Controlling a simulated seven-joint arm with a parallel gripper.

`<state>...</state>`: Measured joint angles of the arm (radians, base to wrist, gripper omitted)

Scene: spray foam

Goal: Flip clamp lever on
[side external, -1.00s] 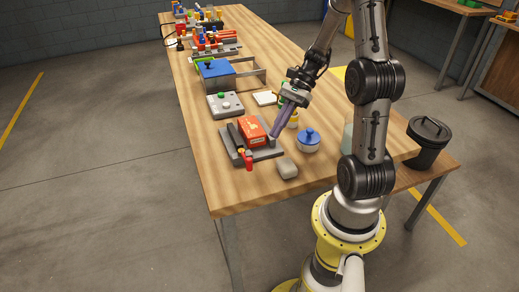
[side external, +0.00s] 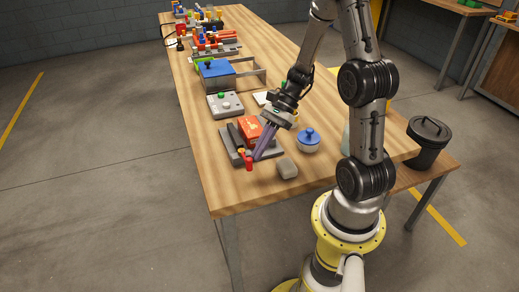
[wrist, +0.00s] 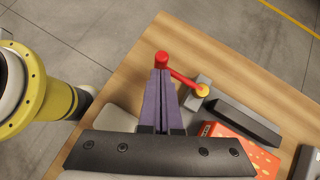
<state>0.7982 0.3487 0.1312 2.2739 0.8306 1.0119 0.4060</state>
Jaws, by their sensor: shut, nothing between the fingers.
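The clamp lever is a red arm with a red knob (wrist: 161,58) at its end and a yellow pivot (wrist: 203,90). In the side view the red lever (side external: 249,164) stands at the near edge of the grey clamp fixture (side external: 233,152). An orange-red box (side external: 249,128) sits in the fixture. My gripper (side external: 257,158) has long purple fingers, which are shut and empty. Their tips (wrist: 160,74) are right beside the knob, on the box side in the side view. I cannot tell whether they touch it.
A grey block (side external: 287,168) lies just right of the fixture. A white pot with a blue lid (side external: 308,140) stands behind it. A button panel (side external: 225,105) and a blue-topped box (side external: 215,71) are farther back. The table's front left corner is clear.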

